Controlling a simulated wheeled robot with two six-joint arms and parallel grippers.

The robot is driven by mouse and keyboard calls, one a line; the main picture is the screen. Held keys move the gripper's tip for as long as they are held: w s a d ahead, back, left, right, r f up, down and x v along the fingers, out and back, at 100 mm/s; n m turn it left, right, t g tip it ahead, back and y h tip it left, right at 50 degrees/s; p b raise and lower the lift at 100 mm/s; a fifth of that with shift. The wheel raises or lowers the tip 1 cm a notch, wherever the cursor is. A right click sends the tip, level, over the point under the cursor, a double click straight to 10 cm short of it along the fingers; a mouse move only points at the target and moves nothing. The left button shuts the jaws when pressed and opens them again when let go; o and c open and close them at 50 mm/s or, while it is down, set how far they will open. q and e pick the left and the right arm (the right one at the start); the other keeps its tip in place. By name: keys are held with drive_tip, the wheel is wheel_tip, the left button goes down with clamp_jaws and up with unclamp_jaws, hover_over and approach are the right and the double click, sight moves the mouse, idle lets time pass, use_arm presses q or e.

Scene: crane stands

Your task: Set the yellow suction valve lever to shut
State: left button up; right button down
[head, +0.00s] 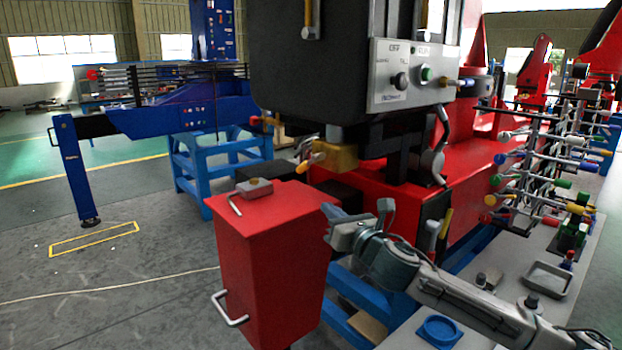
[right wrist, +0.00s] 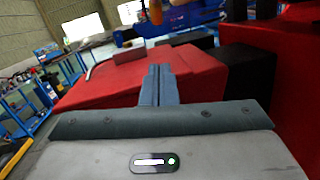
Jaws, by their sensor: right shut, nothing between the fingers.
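A brass-coloured valve block (head: 338,157) sits under the dark tank in the middle of the head view. A short yellow-orange lever (head: 313,160) sticks out from its left side, slanting down to the left. In the right wrist view an orange-yellow handle (right wrist: 155,12), probably this lever, shows at the top edge, beyond the fingers. My right gripper (head: 330,215) is beside the right edge of the red box, below the valve and apart from it. Its fingers (right wrist: 158,85) are shut and empty. My left gripper is not in view.
The red box (head: 268,235) with a side handle stands left of my right gripper, a small block (head: 255,187) on its top. The dark tank with a control panel (head: 412,75) overhangs the valve. Banks of coloured levers (head: 545,160) stand at the right. Floor is clear at left.

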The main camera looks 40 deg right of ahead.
sight(308, 163)
drive_tip(key=w+r+p, duration=0.1)
drive_tip(key=w, duration=0.1)
drive_tip(key=w+r+p, duration=0.1)
drive_tip(key=w+p, duration=0.1)
drive_tip(key=w, duration=0.1)
drive_tip(key=w+r+p, duration=0.1)
drive_tip(key=w, duration=0.2)
drive_tip(key=shift+w+d+r, duration=0.15)
drive_tip(key=shift+w+d, duration=0.1)
drive_tip(key=shift+d, duration=0.1)
drive_tip(key=shift+w+d+r+p, duration=0.1)
drive_tip(key=shift+w+r+p, duration=0.25)
drive_tip(key=shift+r+p, duration=0.1)
drive_tip(key=shift+f, duration=0.1)
